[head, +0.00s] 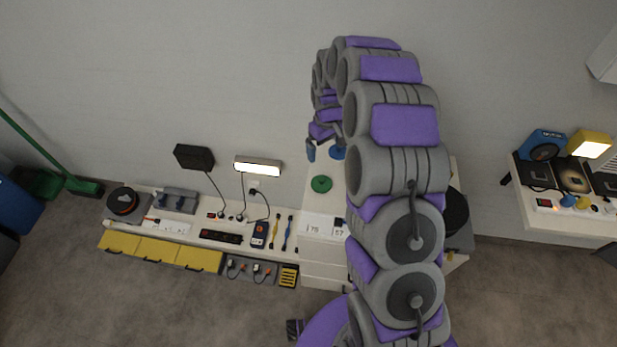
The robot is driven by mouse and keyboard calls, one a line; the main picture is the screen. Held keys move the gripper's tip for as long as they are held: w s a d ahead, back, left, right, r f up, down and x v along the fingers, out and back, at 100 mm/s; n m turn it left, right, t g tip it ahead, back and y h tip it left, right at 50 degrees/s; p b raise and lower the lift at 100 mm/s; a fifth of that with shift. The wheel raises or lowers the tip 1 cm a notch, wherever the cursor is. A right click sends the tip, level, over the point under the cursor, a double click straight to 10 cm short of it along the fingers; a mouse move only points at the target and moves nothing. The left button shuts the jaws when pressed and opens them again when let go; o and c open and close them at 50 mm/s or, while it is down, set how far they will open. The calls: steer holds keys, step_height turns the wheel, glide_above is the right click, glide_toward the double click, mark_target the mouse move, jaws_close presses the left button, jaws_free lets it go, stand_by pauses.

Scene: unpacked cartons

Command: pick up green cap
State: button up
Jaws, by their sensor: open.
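A round green cap (321,184) lies flat on the white surface of a cabinet near the middle of the head view. My gripper (324,152) hangs above and just behind the cap, close to the wall side, with its blue-tipped fingers spread apart. It is open and nothing shows between its fingers. The cap appears apart from the fingers. My arm covers the part of the cabinet to the right of the cap.
A white bench (180,228) to the left holds tools, cables and a power strip (221,236). Two white number cards (315,228) lie in front of the cap. Another table (535,212) with boxes is at right.

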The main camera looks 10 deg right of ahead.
steer(key=b, duration=0.3)
glide_toward(321, 179)
steer(key=f, duration=0.5)
steer(key=shift+w+d+f, duration=0.2)
steer(key=shift+d+f, duration=0.1)
steer(key=f, duration=0.1)
steer(key=f+b, duration=0.1)
steer(key=f, duration=0.3)
steer(key=shift+s+a+f+b, duration=0.15)
steer(key=shift+s+a+b, duration=0.05)
steer(key=shift+a+b, duration=0.1)
steer(key=shift+d, duration=0.1)
steer(key=shift+c, duration=0.4)
steer(key=c, duration=1)
